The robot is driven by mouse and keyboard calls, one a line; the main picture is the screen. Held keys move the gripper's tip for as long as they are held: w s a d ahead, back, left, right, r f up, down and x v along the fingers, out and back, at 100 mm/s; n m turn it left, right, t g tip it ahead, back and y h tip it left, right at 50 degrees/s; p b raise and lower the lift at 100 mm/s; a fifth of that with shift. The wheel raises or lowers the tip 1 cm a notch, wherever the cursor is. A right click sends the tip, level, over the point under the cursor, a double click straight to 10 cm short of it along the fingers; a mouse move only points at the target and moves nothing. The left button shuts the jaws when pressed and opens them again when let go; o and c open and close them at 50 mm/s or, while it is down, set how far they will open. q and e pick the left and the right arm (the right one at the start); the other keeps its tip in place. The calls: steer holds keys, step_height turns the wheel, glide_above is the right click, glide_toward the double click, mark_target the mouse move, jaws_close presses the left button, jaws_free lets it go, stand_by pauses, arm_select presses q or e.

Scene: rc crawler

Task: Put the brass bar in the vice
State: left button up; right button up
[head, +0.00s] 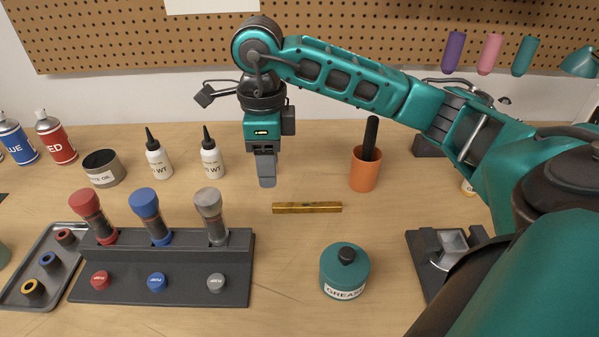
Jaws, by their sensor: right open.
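The brass bar (307,208) lies flat on the bench near the middle, its long side running left to right. My right gripper (266,183) points down, just behind and left of the bar's left end. It is seen nearly edge-on, is open and holds nothing; its exact height over the bench is hard to tell. What looks like the vice (424,262), a dark base with pale metal parts, stands at the lower right. My right arm hides part of it. My left gripper is not in view.
A teal grease jar (344,272) stands between bar and vice. An orange cup (365,170) with a dark handle stands behind. A grey rack (180,288) of capped shock bodies and two white bottles (212,160) are left. The bench (300,235) around the bar is clear.

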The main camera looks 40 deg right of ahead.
glide_above(272, 205)
steer(key=f, duration=0.4)
steer(key=shift+s+a, duration=0.1)
steer(key=shift+s, duration=0.2)
steer(key=f, duration=0.5)
steer(key=shift+w+f, duration=0.25)
steer(key=shift+f, duration=0.1)
jaws_close()
